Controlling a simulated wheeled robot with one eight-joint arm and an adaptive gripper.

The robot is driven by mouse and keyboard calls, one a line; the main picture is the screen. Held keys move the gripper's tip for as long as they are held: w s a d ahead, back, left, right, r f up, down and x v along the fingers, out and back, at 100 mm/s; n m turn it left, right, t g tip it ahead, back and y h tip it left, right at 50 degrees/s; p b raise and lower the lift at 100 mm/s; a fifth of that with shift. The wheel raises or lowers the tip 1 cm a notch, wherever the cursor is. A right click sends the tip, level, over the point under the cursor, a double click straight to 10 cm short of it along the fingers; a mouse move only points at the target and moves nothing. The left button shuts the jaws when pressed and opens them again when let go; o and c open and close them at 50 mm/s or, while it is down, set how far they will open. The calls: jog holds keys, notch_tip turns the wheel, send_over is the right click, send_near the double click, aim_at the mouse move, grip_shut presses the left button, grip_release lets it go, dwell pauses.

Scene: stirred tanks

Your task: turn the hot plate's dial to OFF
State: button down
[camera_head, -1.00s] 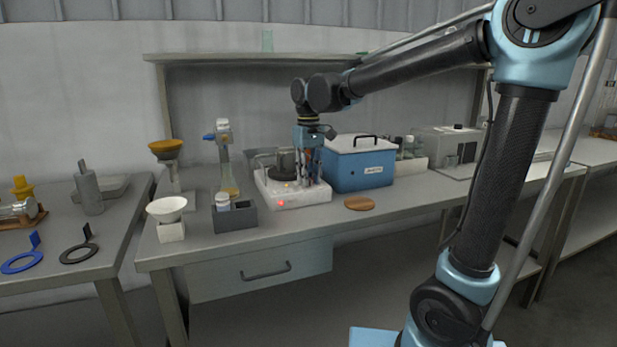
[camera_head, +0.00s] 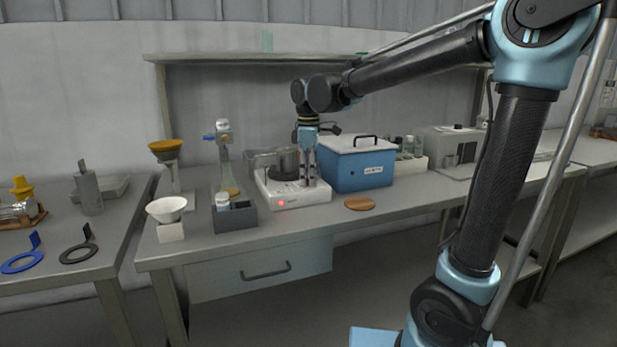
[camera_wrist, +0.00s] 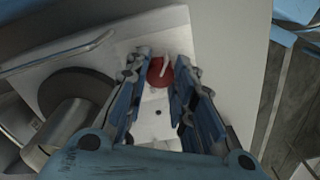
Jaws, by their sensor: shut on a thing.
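The white hot plate (camera_head: 290,196) stands on the bench, left of the blue box. Its red dial (camera_wrist: 158,71) with a pale pointer mark shows between my fingertips in the wrist view. My gripper (camera_head: 309,184) points straight down over the right part of the hot plate, and it is shut on the dial, one finger on each side. The dial is hidden by the fingers in the head view. A red light (camera_head: 281,204) glows on the hot plate's front. I cannot read any OFF mark.
A metal vessel (camera_head: 288,160) stands on the hot plate, close to the left of my fingers. The blue box (camera_head: 362,172) with a white lid is close on the right. A grey holder (camera_head: 236,218) stands to the left. A round wooden disc (camera_head: 359,204) lies in front.

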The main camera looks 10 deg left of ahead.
jog(key=shift+n, duration=0.6)
jog(key=c, duration=1.3)
grip_release()
jog(key=shift+c, duration=0.2)
jog(key=shift+r, duration=0.15)
notch_tip(320, 180, up, 12)
jog(key=shift+f, duration=0.2)
